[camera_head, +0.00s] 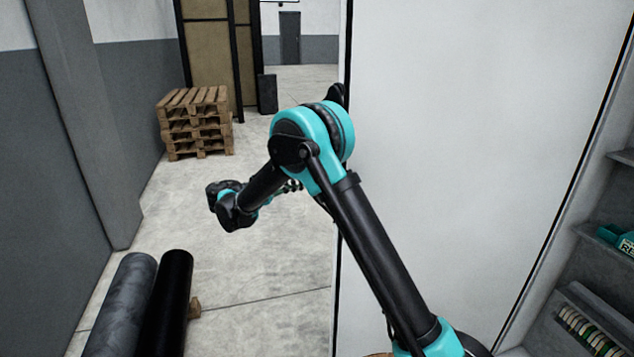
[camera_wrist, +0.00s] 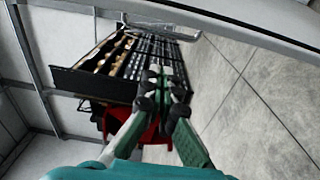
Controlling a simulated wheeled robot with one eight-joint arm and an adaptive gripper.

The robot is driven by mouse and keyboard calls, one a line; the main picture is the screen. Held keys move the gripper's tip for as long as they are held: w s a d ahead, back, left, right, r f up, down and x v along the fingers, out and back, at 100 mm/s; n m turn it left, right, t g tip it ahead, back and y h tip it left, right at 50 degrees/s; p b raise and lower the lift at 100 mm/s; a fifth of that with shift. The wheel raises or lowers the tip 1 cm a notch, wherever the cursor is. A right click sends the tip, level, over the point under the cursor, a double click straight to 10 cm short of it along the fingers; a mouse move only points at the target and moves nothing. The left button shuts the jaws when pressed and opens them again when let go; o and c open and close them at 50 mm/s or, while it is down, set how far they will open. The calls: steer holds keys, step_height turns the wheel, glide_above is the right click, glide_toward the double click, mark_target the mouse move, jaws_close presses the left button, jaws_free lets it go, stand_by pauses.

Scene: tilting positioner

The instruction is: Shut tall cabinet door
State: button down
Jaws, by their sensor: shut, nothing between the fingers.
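The tall cabinet's white door (camera_head: 460,150) stands open and fills the right middle of the head view. Its free edge runs down near the centre of the picture. The cabinet's shelved inside shows at the far right. My arm crosses in front of the door and reaches left past that edge. In the wrist view, my gripper (camera_wrist: 160,88) has its green fingers together, with nothing between them. A pale panel edge (camera_wrist: 250,22), apparently the door, crosses the top, with a grey bar handle (camera_wrist: 190,36) beside it. The fingertips look apart from both.
Wooden pallets (camera_head: 195,122) are stacked at the back left. Dark rolls (camera_head: 150,300) stand at the lower left near the grey wall. Bare floor (camera_head: 270,260) lies between them and the door. The wrist view shows a dark rack (camera_wrist: 120,70) and something red (camera_wrist: 150,130).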

steer(key=d, duration=0.9)
steer(key=shift+s, duration=0.3)
